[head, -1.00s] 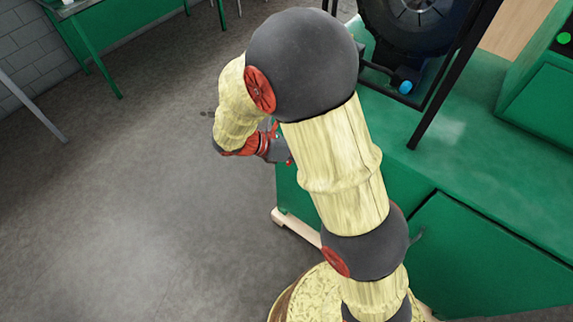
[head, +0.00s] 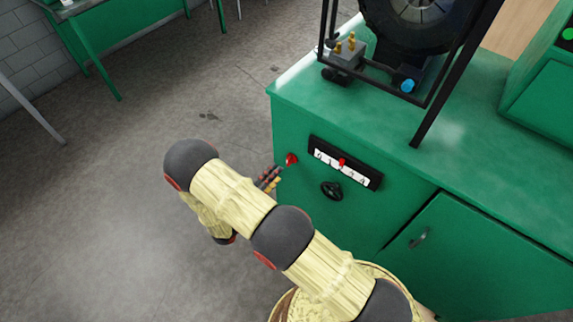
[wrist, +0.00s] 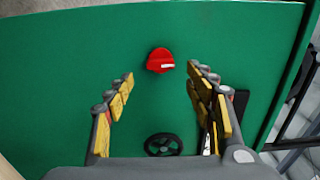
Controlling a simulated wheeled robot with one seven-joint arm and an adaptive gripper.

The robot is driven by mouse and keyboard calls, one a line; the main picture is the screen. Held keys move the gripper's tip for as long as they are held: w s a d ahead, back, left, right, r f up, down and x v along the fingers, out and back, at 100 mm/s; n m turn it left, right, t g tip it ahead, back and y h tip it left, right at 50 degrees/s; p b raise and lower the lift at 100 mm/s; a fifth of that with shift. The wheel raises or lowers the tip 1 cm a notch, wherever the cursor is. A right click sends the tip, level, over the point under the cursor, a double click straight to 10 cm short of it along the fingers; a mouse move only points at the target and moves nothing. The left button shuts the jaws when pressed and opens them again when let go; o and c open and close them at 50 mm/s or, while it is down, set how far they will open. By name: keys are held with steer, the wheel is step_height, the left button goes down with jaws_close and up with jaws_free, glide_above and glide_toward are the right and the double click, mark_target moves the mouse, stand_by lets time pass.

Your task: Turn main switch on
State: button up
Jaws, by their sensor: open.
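The main switch appears to be the red knob (head: 291,159) on the green cabinet's front panel, near its left edge. In the wrist view the red knob (wrist: 160,60) has a white mark pointing right. My gripper (head: 269,178) is just left of the knob in the head view, partly hidden behind my arm. In the wrist view my gripper (wrist: 160,78) is open, with its yellow-padded fingers spread to either side, the knob between and slightly beyond their tips. No contact with the knob shows.
The green cabinet (head: 300,120) also carries a black handwheel (head: 332,191) and a scale panel (head: 345,163) with a red pointer, right of the knob. A machine with a black frame and wheel (head: 415,25) stands on top. The floor (head: 90,220) at left is clear.

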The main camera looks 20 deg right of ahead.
mark_target(287, 164)
steer(key=b+x, duration=0.1)
steer(key=x, duration=0.6)
steer(key=shift+d, duration=0.1)
steer(key=shift+c, duration=0.4)
steer(key=c, duration=1.1)
steer(key=shift+m, duration=0.3)
steer(key=m, duration=0.3)
steer(key=shift+m, duration=0.4)
steer(key=m, duration=0.4)
steer(key=shift+m, duration=0.3)
steer(key=m, duration=0.4)
steer(key=shift+m+b, duration=0.3)
steer(key=shift+b, duration=0.1)
steer(key=shift+m+b, duration=0.4)
steer(key=shift+m, duration=1.7)
